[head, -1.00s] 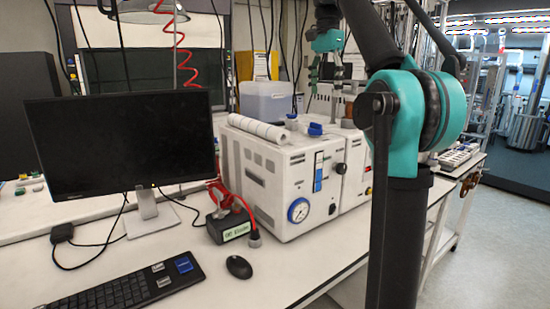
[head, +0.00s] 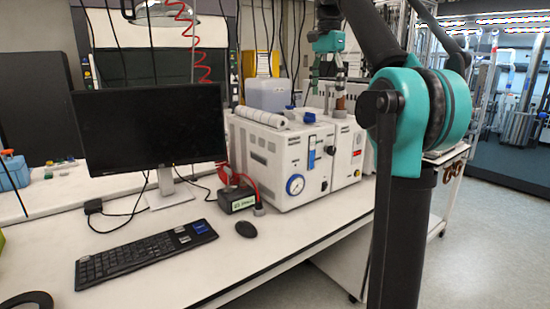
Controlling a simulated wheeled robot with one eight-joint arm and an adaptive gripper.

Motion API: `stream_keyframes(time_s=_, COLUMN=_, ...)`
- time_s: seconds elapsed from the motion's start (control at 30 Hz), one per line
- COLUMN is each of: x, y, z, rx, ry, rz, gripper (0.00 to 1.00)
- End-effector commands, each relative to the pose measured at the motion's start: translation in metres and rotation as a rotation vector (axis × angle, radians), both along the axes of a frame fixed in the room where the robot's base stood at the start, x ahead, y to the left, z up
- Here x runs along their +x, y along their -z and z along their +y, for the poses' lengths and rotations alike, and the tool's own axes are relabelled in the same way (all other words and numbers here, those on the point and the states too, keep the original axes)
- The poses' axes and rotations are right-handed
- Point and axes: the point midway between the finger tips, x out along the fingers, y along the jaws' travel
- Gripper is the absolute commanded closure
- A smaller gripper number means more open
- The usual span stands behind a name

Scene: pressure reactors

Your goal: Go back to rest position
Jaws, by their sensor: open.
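My gripper (head: 327,84) hangs from the teal wrist at the upper middle of the head view, small and pointing down. Its fingers look apart and I see nothing held between them. It appears above or behind the white reactor units (head: 290,160), but its exact distance from them is hard to judge. A small brown object (head: 340,103) shows just under the fingers, and I cannot tell whether they touch it. My arm is bent, with its large teal joint at the right of centre.
A white bench (head: 225,255) carries a black monitor (head: 150,125), a keyboard (head: 145,252), a mouse (head: 246,230) and a small black box with red cable (head: 237,198). A clear plastic tub (head: 268,95) stands behind the reactor units. Open floor (head: 480,250) lies at the right.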

Motion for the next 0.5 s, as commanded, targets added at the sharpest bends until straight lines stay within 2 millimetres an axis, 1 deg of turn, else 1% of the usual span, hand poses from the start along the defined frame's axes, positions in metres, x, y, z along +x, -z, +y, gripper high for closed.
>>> stream_keyframes(time_s=0.27, x=0.009, y=0.026, z=-0.002, rx=0.001, ry=-0.053, rz=-0.021, gripper=0.31)
stream_keyframes(time_s=0.37, x=0.013, y=0.041, z=-0.003, rx=0.001, ry=-0.082, rz=-0.033, gripper=0.31)
stream_keyframes(time_s=0.5, x=0.018, y=0.067, z=-0.006, rx=0.000, ry=-0.134, rz=-0.053, gripper=0.31)
